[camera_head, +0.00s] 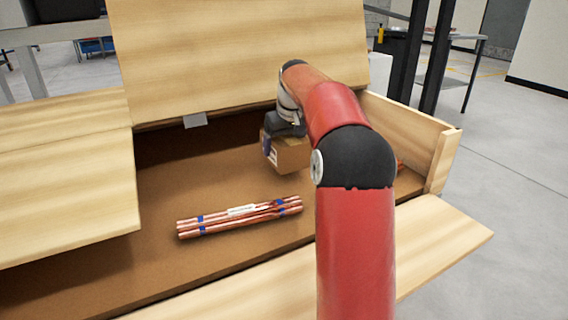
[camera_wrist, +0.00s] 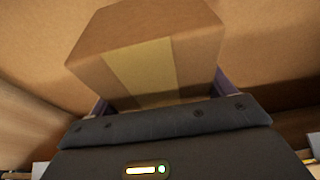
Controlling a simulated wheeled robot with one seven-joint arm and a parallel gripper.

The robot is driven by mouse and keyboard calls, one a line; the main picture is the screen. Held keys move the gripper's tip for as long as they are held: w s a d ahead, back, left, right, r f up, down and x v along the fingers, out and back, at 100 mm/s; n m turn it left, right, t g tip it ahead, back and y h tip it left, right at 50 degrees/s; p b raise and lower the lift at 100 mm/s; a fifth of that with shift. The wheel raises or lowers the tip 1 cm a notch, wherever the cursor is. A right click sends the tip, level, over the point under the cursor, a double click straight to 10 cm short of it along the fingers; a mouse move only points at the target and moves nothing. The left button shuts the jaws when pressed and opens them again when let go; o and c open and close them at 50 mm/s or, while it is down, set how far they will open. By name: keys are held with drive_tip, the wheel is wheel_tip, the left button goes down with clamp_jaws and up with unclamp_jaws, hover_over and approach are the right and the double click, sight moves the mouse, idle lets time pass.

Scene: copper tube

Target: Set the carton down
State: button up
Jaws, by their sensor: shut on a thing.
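A small brown cardboard carton (camera_head: 291,156) is in my gripper (camera_head: 268,144), inside the open wooden crate at its right part. The wrist view shows the carton (camera_wrist: 147,55) large, with a yellowish tape strip down its face. My gripper (camera_wrist: 160,100) has a finger on each side of the carton and is shut on it. In the head view the carton seems a little above the crate floor (camera_head: 222,262), but the gap is hard to judge. My red arm hides part of the crate behind it.
A bundle of copper tubes (camera_head: 240,215) with blue bands lies on the crate floor left of the carton. The wooden crate's right wall (camera_head: 412,135) and raised back lid (camera_head: 240,55) stand close by. Bare floor lies between bundle and carton.

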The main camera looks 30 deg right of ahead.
wheel_tip(320, 180, down, 4)
drive_tip(key=shift+f+b, duration=0.25)
drive_tip(key=shift+b, duration=0.35)
drive_tip(key=o, duration=1.1)
drive_tip(key=shift+f, duration=0.1)
drive_tip(key=p+v, duration=0.2)
drive_tip(key=v, duration=0.9)
drive_tip(key=shift+r+p, duration=0.35)
drive_tip(key=shift+r, duration=0.05)
drive_tip(key=shift+s+a+r, duration=0.15)
drive_tip(key=shift+s+r, duration=0.1)
